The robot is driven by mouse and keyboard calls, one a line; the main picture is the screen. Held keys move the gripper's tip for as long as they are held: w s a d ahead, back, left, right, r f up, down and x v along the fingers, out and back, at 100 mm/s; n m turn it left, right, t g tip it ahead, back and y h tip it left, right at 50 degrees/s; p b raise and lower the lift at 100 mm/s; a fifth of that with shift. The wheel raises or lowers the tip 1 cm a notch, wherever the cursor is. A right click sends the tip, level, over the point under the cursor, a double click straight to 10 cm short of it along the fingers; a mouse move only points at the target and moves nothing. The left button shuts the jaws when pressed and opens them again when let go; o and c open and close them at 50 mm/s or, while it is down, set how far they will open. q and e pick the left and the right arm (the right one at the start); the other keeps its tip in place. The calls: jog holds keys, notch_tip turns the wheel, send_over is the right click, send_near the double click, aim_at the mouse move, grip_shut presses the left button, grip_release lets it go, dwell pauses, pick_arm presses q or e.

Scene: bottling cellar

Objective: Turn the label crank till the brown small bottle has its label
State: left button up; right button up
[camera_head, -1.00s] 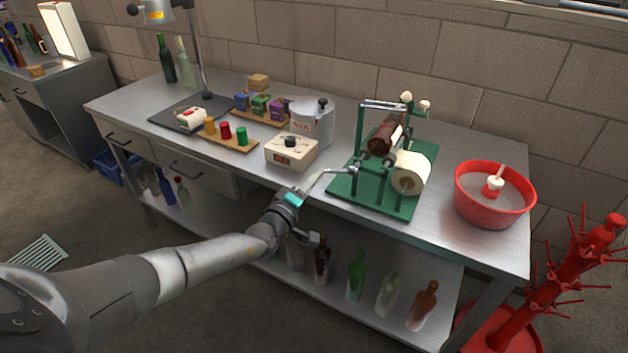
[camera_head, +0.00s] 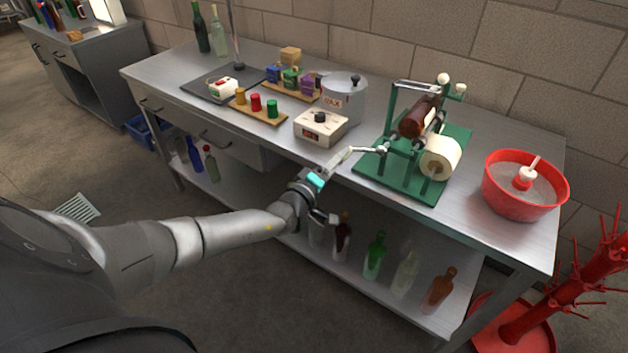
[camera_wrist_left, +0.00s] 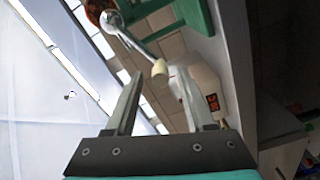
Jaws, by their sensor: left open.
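The brown small bottle (camera_head: 416,118) lies on its side in the green labelling machine (camera_head: 398,184). A pale patch shows at its right side, but I cannot tell whether it is a label on the glass. A white label roll (camera_head: 440,157) sits in front of it. The crank (camera_head: 372,150) sticks out on the machine's left. My left gripper (camera_head: 346,155) is open at the crank's end. In the left wrist view the crank's cream knob (camera_wrist_left: 160,70) shows between the open fingertips (camera_wrist_left: 156,82); I cannot tell if they touch it. My right gripper is not in view.
A white control box (camera_head: 321,127) and a grey pot (camera_head: 343,101) stand left of the machine. A red basin (camera_head: 523,187) stands to its right. Bottles stand on the lower shelf (camera_head: 330,264). A red bottle tree (camera_head: 570,290) stands at the lower right.

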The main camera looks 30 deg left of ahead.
pick_arm(q)
jog(key=s+p, duration=0.2)
jog(key=s, duration=1.1)
jog(key=shift+s+a, duration=0.2)
jog(key=shift+a, duration=0.05)
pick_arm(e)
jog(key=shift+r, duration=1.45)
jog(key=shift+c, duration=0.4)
